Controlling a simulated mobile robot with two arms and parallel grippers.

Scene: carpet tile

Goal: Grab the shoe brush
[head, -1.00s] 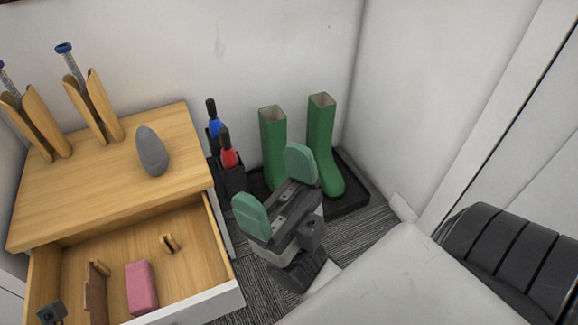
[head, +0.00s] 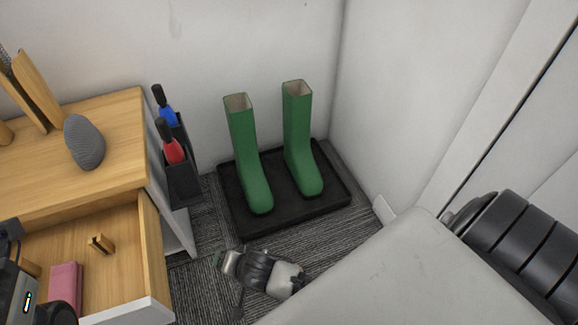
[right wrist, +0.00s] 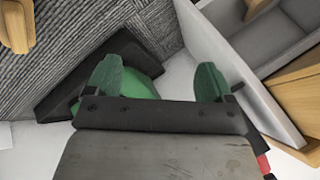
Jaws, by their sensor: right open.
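The white-fronted drawer (head: 152,260) is open at the lower left and holds a small wooden piece (head: 101,244) with a darker side. I cannot tell whether that piece is the shoe brush. My right gripper (head: 219,258) is low over the carpet, right of the drawer and in front of the boot tray. In the right wrist view its green fingertips (right wrist: 161,82) are wide apart, with nothing held between them. Part of my left arm's end shows at the lower left edge, covering part of the drawer; its fingers are hidden.
Green boots (head: 247,150) stand on a black tray (head: 335,193) by the wall. A black holder (head: 184,180) with blue and red bottles stands beside the cabinet. A grey oval (head: 84,142) is on the cabinet top. A pink block (head: 66,285) lies in the drawer.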

